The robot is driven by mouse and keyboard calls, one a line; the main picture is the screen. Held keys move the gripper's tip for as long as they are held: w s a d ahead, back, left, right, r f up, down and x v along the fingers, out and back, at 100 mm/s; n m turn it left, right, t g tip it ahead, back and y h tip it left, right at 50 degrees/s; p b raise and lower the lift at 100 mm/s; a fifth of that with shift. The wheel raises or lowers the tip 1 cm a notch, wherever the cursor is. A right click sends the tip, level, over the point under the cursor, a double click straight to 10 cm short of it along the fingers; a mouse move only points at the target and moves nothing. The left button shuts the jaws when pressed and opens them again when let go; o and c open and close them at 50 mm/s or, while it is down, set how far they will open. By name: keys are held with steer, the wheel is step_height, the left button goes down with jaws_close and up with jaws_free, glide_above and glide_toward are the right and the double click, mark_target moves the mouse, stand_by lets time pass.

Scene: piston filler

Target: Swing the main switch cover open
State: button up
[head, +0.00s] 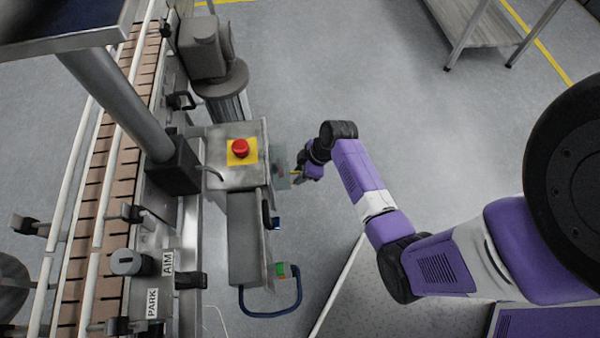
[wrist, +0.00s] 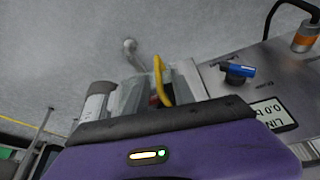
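The main switch cover (head: 282,168) shows in the head view as a small, faintly see-through piece on the right side of the metal control box. In the wrist view the clear cover (wrist: 132,94) has a curved yellow handle (wrist: 161,80), with something dark and red behind it. My gripper (head: 303,171) is at the cover, right beside the yellow handle. In the wrist view my purple and black gripper body fills the lower part and hides much of the cover. I cannot make out both fingertips or whether they touch the handle.
A red emergency stop button (head: 240,148) on a yellow plate tops the box. In the wrist view a blue knob (wrist: 237,70) and a display (wrist: 274,114) are on the panel to the right. A conveyor (head: 95,190) runs along the left. Open floor (head: 400,110) lies to the right.

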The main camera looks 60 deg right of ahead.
jaws_close()
stand_by(1.4)
